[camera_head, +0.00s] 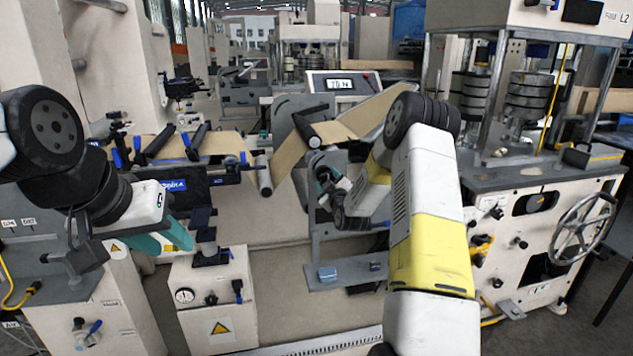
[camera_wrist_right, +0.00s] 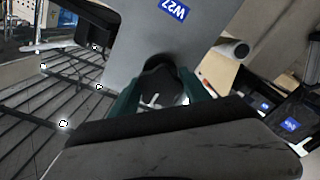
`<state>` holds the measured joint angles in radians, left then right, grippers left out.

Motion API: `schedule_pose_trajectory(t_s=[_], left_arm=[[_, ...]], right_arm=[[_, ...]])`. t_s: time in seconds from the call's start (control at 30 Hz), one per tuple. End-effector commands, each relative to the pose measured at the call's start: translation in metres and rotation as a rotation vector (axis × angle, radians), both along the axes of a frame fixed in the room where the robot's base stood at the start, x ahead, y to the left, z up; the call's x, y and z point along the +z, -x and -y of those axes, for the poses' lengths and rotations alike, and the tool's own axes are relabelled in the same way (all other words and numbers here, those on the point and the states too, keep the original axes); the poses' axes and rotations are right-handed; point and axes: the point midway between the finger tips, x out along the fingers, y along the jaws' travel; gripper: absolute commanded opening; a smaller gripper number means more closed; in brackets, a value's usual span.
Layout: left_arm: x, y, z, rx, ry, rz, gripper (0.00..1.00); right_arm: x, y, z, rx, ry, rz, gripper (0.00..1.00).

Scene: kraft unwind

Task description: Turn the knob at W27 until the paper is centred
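In the right wrist view a blue W27 label (camera_wrist_right: 168,11) is on a grey plate. Below it a dark knob (camera_wrist_right: 160,78) with a pale mark lies between the teal fingers of my right gripper (camera_wrist_right: 161,88). The fingers are close on both sides; I cannot tell whether they touch it. In the head view my right gripper (camera_head: 325,178) is at the grey bracket under the paper, its knob mostly hidden. The brown paper (camera_head: 292,150) runs over rollers, with another stretch (camera_head: 222,143) at left. My left gripper (camera_head: 163,240) looks open and empty, above a white cabinet.
A white cabinet with a gauge (camera_head: 184,295) stands below my left gripper. A lit display (camera_head: 340,83) is behind the paper. A machine with a handwheel (camera_head: 583,228) stands at right.

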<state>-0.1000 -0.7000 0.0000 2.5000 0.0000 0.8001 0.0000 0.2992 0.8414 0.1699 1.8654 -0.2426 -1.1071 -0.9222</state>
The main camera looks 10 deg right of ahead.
Motion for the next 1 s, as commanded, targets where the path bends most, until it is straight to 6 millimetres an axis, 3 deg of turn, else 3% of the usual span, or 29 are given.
schedule_pose_trajectory(t_s=[0.03, 0.2, 0.33, 0.6, 0.77, 1.0], left_arm=[[0.0000, 0.0000, 0.0000, 0.000, 0.000, 0.000, 0.38], [0.0000, 0.0000, 0.0000, 0.000, 0.000, 0.000, 0.38], [0.0000, 0.0000, 0.0000, 0.000, 0.000, 0.000, 0.38], [0.0000, 0.0000, 0.0000, 0.000, 0.000, 0.000, 0.38], [0.0000, 0.0000, 0.0000, 0.000, 0.000, 0.000, 0.38], [0.0000, 0.0000, 0.0000, 0.000, 0.000, 0.000, 0.38]], right_arm=[[0.0001, 0.0001, 0.0000, 0.000, 0.000, 0.000, 0.43], [0.0001, 0.0001, -0.0001, 0.000, 0.000, 0.000, 0.12], [0.0000, 0.0002, 0.0001, 0.000, -0.065, -0.002, 0.12], [-0.0004, 0.0003, 0.0003, 0.000, -0.447, -0.017, 0.12], [-0.0006, 0.0004, 0.0004, 0.000, -0.546, -0.020, 0.12], [-0.0005, 0.0004, 0.0007, -0.002, -0.897, -0.031, 0.12]])
